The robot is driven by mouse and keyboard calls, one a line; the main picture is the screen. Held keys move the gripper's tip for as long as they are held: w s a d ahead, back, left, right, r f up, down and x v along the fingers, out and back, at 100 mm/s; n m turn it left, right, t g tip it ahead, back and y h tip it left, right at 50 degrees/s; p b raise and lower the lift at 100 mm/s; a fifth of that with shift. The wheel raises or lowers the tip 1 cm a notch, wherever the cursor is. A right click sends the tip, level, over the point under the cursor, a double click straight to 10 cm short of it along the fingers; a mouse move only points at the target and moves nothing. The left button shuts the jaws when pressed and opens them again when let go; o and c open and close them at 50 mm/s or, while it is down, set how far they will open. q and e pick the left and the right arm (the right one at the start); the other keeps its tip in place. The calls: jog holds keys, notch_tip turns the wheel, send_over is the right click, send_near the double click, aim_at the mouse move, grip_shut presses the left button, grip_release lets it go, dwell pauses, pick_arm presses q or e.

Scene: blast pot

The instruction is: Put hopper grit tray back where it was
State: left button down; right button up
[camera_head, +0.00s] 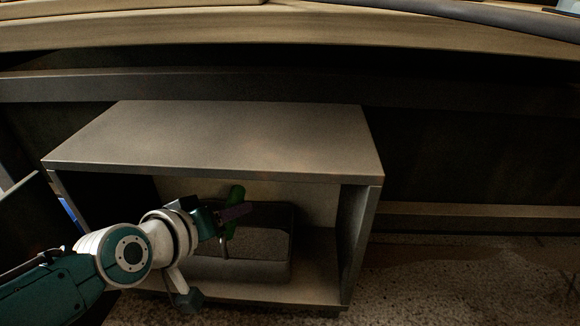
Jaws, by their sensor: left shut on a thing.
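The hopper grit tray (240,271) is a dark grey, open-topped bin with lighter grit in it. It is inside an open-fronted grey cabinet (215,139), low near the cabinet floor; I cannot tell whether it rests fully on it. My left gripper (233,212) reaches in from the left through the open front. It is shut at the tray's upper left part; the exact grip is partly hidden by the fingers and wrist. A green finger and a purplish piece show there. My right gripper is not in view.
The cabinet's top panel lies just above my left wrist, and its right side wall (358,235) stands right of the tray. A wooden bench edge (300,30) runs across the top. Speckled floor (450,275) is open at the lower right.

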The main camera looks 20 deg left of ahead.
pick_arm(q)
jog(key=shift+f, duration=0.6)
jog(key=shift+r, duration=0.15)
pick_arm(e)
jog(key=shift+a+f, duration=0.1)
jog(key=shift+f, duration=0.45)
pick_arm(q)
jog(key=c, duration=0.6)
grip_release()
